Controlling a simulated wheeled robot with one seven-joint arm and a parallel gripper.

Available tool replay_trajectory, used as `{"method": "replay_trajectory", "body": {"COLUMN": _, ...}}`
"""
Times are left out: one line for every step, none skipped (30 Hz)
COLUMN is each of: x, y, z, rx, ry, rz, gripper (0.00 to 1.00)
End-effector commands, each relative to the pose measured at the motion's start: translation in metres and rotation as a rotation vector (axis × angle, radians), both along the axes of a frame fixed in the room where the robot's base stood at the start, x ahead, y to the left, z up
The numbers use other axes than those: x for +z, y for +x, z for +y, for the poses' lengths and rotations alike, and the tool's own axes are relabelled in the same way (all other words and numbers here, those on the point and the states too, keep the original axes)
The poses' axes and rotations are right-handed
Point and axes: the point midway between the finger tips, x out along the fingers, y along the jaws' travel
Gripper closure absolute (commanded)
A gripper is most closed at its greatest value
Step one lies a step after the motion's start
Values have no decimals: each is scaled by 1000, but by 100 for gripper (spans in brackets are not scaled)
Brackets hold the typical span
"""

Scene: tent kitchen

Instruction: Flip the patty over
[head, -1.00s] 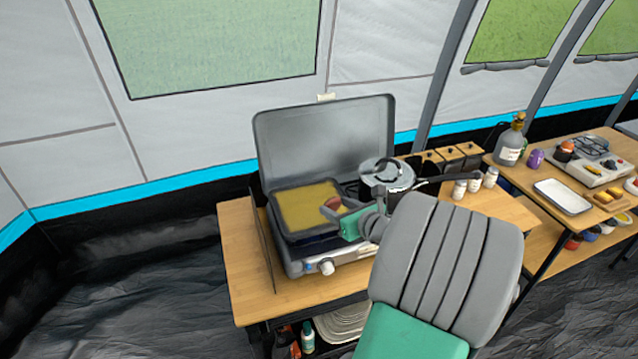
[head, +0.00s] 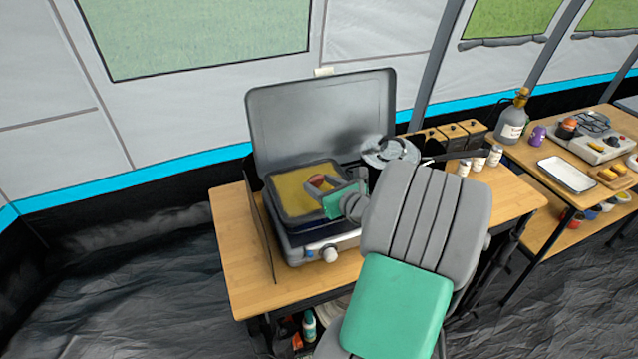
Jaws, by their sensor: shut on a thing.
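The patty (head: 317,181) is a small reddish-brown piece at the right part of a dark-rimmed square pan (head: 285,207) with a yellowish inside, which sits on the camp stove (head: 305,245). My gripper (head: 322,187) reaches in from the right and is shut on the patty. Its grey fingers and green body hide part of the patty and the pan's right side. I cannot tell whether the patty touches the pan or is held just above it, nor which face is up.
The stove's grey lid (head: 320,115) stands raised behind the pan. White jars (head: 479,162) stand further right. The wooden table (head: 232,235) is bare at the left.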

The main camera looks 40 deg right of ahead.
Motion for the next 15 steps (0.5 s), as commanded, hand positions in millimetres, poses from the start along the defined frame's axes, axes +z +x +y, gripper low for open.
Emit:
{"method": "replay_trajectory", "body": {"x": -2, "y": 0, "z": 0, "rx": 1, "ry": 0, "rz": 0, "gripper": 96}}
{"method": "replay_trajectory", "body": {"x": -2, "y": 0, "z": 0, "rx": 1, "ry": -1, "rz": 0, "gripper": 96}}
{"method": "replay_trajectory", "body": {"x": -2, "y": 0, "z": 0, "rx": 1, "ry": -1, "rz": 0, "gripper": 96}}
{"method": "replay_trajectory", "body": {"x": -2, "y": 0, "z": 0, "rx": 1, "ry": -1, "rz": 0, "gripper": 96}}
{"method": "replay_trajectory", "body": {"x": -2, "y": 0, "z": 1, "rx": 1, "ry": -1, "rz": 0, "gripper": 96}}
{"method": "replay_trajectory", "body": {"x": -2, "y": 0, "z": 1, "rx": 2, "ry": -1, "rz": 0, "gripper": 96}}
{"method": "replay_trajectory", "body": {"x": -2, "y": 0, "z": 1, "rx": 2, "ry": 0, "rz": 0, "gripper": 96}}
{"method": "replay_trajectory", "body": {"x": -2, "y": 0, "z": 1, "rx": 2, "ry": -1, "rz": 0, "gripper": 96}}
{"method": "replay_trajectory", "body": {"x": -2, "y": 0, "z": 1, "rx": 2, "ry": -1, "rz": 0, "gripper": 48}}
{"method": "replay_trajectory", "body": {"x": -2, "y": 0, "z": 1, "rx": 2, "ry": -1, "rz": 0, "gripper": 45}}
{"method": "replay_trajectory", "body": {"x": -2, "y": 0, "z": 1, "rx": 2, "ry": -1, "rz": 0, "gripper": 43}}
{"method": "replay_trajectory", "body": {"x": -2, "y": 0, "z": 1, "rx": 2, "ry": -1, "rz": 0, "gripper": 40}}
{"method": "replay_trajectory", "body": {"x": -2, "y": 0, "z": 1, "rx": 2, "ry": -1, "rz": 0, "gripper": 37}}
{"method": "replay_trajectory", "body": {"x": -2, "y": 0, "z": 1, "rx": 2, "ry": -1, "rz": 0, "gripper": 35}}
{"method": "replay_trajectory", "body": {"x": -2, "y": 0, "z": 1, "rx": 2, "ry": -1, "rz": 0, "gripper": 31}}
